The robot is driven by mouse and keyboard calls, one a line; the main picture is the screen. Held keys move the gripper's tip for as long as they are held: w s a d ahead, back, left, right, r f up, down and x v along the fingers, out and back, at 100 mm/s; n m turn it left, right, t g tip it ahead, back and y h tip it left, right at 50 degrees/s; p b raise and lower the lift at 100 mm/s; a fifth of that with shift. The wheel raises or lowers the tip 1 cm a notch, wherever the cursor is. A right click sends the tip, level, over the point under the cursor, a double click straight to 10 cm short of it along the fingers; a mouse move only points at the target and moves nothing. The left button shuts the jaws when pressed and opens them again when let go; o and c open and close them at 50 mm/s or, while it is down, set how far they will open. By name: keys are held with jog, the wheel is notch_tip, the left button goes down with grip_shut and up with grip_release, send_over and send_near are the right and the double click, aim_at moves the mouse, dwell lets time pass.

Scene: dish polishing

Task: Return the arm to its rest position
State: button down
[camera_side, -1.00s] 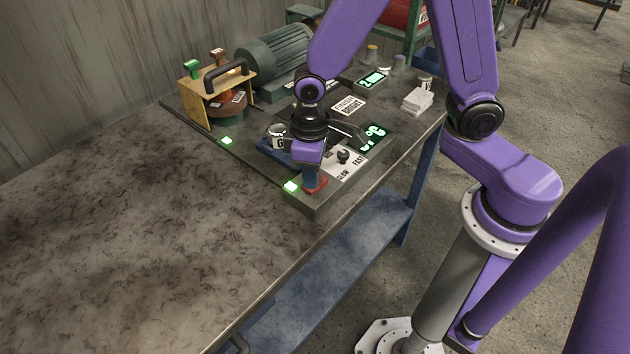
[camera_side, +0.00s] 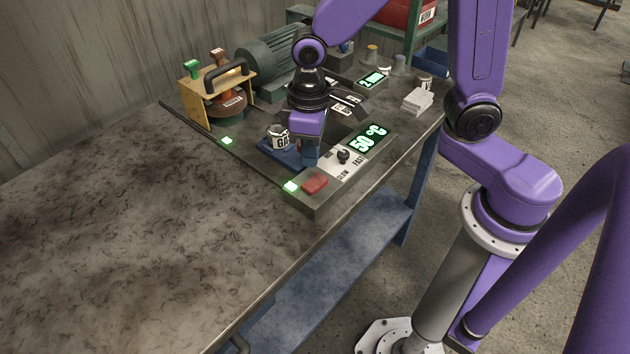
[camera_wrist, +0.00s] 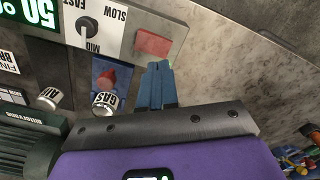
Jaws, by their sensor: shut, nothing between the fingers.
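My gripper (camera_side: 310,162) hangs fingers-down above the front end of the control panel in the side view, beside the dial. Its blue fingers are together and hold nothing; they also show closed in the wrist view (camera_wrist: 158,66). The red button (camera_side: 315,185) is uncovered just in front of the gripper, apart from the fingertips, and shows in the wrist view too (camera_wrist: 152,43). My arm reaches over the bench from the right.
The dial (camera_side: 344,156) and the lit 50 °C display (camera_side: 367,138) lie right of the gripper. A labelled cup (camera_side: 278,137) on a blue mat is close on its left. A yellow frame (camera_side: 197,98) and a green motor (camera_side: 270,59) stand behind. The front left bench (camera_side: 110,240) is clear.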

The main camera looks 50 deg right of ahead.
jog(key=shift+r, duration=0.55)
jog(key=s+d+r+n, duration=0.2)
jog(key=s+d+n, duration=0.1)
jog(key=s, duration=0.5)
jog(key=s+d+r+n, duration=0.1)
jog(key=s+d+n, duration=0.2)
jog(key=s, duration=0.6)
jog(key=d, duration=0.2)
jog(key=shift+d+r+n, duration=0.3)
jog(key=shift+d+r, duration=0.05)
